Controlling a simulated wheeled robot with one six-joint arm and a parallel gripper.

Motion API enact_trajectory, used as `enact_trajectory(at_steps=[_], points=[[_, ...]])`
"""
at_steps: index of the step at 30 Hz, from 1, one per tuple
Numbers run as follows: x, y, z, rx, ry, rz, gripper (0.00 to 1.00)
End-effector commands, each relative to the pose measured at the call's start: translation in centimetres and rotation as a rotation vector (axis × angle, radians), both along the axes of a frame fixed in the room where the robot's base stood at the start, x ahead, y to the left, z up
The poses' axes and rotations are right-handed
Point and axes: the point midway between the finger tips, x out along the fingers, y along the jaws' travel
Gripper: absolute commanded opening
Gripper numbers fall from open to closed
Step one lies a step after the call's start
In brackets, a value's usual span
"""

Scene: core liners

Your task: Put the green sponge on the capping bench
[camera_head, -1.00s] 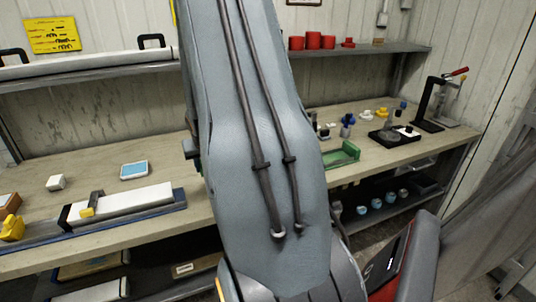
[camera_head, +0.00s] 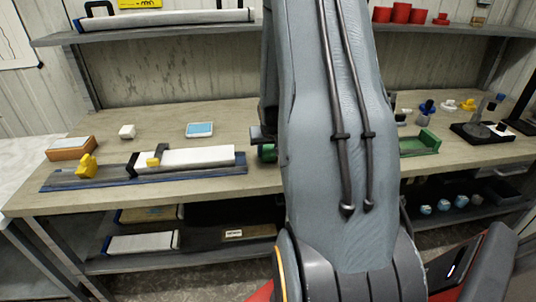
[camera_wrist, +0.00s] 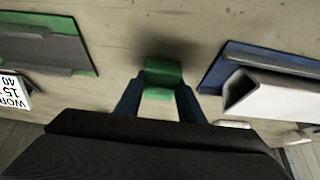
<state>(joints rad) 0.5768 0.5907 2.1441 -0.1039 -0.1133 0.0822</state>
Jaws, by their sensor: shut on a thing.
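My gripper (camera_wrist: 160,98) is shut on the green sponge (camera_wrist: 162,75) in the wrist view, with a dark finger on each side. The sponge is over a wooden bench top (camera_wrist: 115,50), and a dark shadow lies on the wood beyond it. In the head view my arm hides most of the gripper; a small green patch (camera_head: 267,152), likely the sponge, shows at the arm's left edge. The long wooden-topped bench (camera_head: 225,112) runs across the head view. A second, pale table top (camera_head: 25,165) shows at the far left. I cannot tell which one is the capping bench.
A blue tray (camera_head: 70,184) with a white core liner (camera_head: 195,157) lies on the left of the bench. A brown block (camera_head: 70,150), a white cube (camera_head: 127,131) and a blue-screened device (camera_head: 199,129) stand near it. A green tray (camera_head: 420,146) is right of my arm.

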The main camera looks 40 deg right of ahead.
Motion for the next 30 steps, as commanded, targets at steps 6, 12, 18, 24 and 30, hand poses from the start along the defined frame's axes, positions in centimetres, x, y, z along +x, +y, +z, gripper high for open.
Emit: enact_trajectory(at_steps=[6, 12, 18, 24, 30], points=[[0.03, -0.04, -0.7, -0.002, -0.001, 0.0, 0.17], [0.01, -0.03, -0.87, -0.002, -0.001, 0.0, 0.17], [0.0, -0.04, -1.02, -0.002, -0.001, 0.0, 0.54], [0.0, -0.03, -1.02, -0.001, 0.0, 0.0, 0.54], [-0.07, 0.01, -0.41, -0.002, -0.002, 0.0, 0.54]])
